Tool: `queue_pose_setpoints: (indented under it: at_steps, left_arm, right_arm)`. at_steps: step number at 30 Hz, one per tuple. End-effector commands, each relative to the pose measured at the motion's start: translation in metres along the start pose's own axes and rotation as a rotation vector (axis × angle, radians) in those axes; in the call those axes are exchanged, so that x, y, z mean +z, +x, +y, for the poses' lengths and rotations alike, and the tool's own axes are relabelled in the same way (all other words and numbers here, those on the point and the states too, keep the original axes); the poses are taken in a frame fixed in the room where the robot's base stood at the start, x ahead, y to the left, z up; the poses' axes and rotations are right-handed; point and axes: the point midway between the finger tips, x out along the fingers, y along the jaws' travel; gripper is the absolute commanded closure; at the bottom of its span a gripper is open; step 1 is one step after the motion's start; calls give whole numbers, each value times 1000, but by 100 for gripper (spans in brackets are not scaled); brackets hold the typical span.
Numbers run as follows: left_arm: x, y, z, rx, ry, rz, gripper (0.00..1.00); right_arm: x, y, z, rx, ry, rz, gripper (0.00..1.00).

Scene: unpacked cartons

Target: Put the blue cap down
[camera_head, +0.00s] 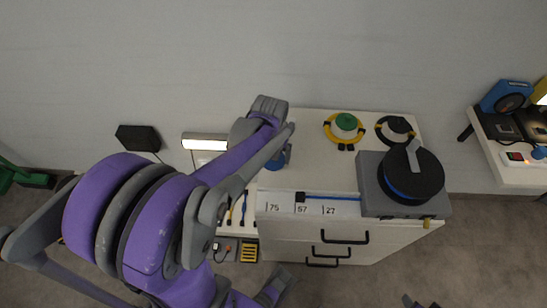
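A small blue object (283,156), perhaps the blue cap, shows beside my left arm's end on the left part of the white cabinet top (312,165). The arm hides much of it, so I cannot tell whether it is held or resting. My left gripper (281,143) is over the cabinet's left side, its fingers mostly hidden. A green cap (346,121) sits inside a yellow ring, and a dark cap (398,125) sits in a black and yellow ring, both at the back.
A grey box with a round black device (410,178) and blue band stands at the cabinet's right. Labels 75, 57 and 27 line the front edge, with a blue rod (335,197) behind. A white table (520,172) with devices is far right.

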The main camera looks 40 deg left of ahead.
Motion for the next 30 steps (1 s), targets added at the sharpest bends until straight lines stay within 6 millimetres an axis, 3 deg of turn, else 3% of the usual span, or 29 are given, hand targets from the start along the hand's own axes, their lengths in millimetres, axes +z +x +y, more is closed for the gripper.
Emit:
queue_pose_setpoints:
  at_steps: [3,14,15,16,25,30]
  left_arm:
    - [1,11,0,0,0,0,60]
    - [2,14,0,0,0,0,60]
    - [2,15,0,0,0,0,6]
    - [2,14,0,0,0,0,1]
    - [1,11,0,0,0,0,0]
    - [1,-10,0,0,-1,1,0]
  right_arm:
    - [2,3,0,0,0,-1,50]
    - [3,5,0,0,0,-2,50]
    - [3,5,0,0,0,-2,50]
    - [3,5,0,0,0,-2,50]
    - [1,2,0,0,0,-1,50]
    - [-2,-3,0,0,0,1,50]
